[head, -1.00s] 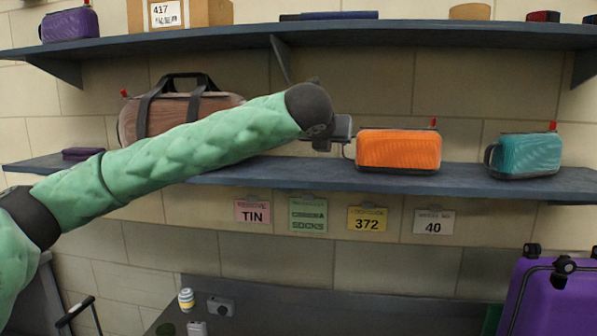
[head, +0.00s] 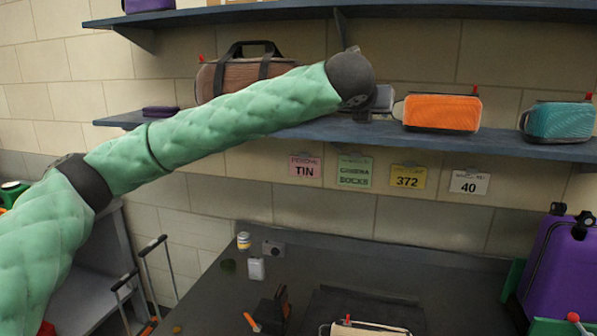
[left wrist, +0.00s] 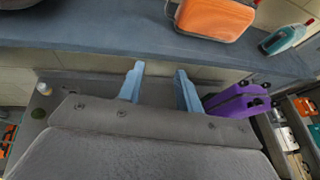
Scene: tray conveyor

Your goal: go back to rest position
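My left arm, in a green padded sleeve, comes in from the left of the head view and reaches up in front of the middle shelf. Its dark joint covers part of the wrist, and the left gripper's fingers are not visible there. In the left wrist view my left gripper (left wrist: 159,70) shows two blue fingers spread apart with nothing between them. Its fingers appear over the grey counter, in front of the shelf edge. My right gripper is in neither view.
The middle shelf (head: 420,138) holds a brown bag (head: 213,80), an orange case (head: 441,112) and a teal case (head: 560,121). A purple suitcase (head: 560,270) stands at the right. Small items lie on the dark counter (head: 350,262), which has bare room in its middle.

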